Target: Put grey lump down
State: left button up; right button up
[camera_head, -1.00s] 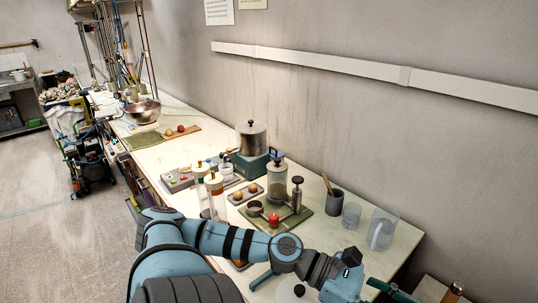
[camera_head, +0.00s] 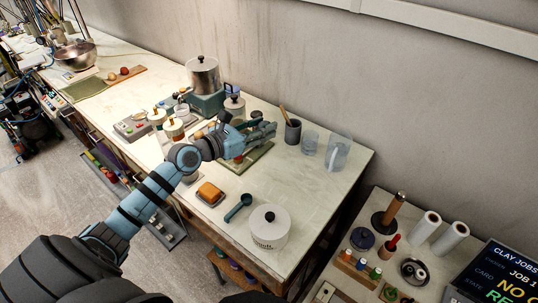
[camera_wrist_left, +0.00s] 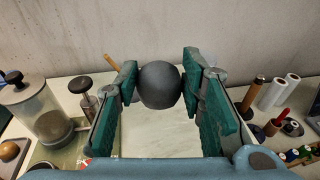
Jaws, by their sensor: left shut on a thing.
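The grey lump (camera_wrist_left: 159,84) is a dark, round ball between the two green finger pads of my left gripper (camera_wrist_left: 160,88) in the left wrist view. The gripper is shut on it, with a pad touching each side. In the head view my left gripper (camera_head: 266,131) is over the bench, near the green mat (camera_head: 259,154) and left of the dark cup with tools. The lump is hard to make out there. My right gripper is not in view.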

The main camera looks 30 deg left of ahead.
pick_arm(q)
jog(key=w+a+n+y+p, duration=0.1)
jog(key=w+a+n+y, duration=0.15)
jog(key=w, duration=0.25)
send_over(264, 170)
notch_tip(264, 170, down, 8)
jog(key=shift+m+t, duration=0.25)
jog(key=shift+t, duration=0.05)
notch_tip(264, 170, down, 12)
jog(key=b, duration=1)
jog(key=shift+w, duration=0.1)
jog(key=shift+r, duration=0.15)
jog(key=o, duration=1.3)
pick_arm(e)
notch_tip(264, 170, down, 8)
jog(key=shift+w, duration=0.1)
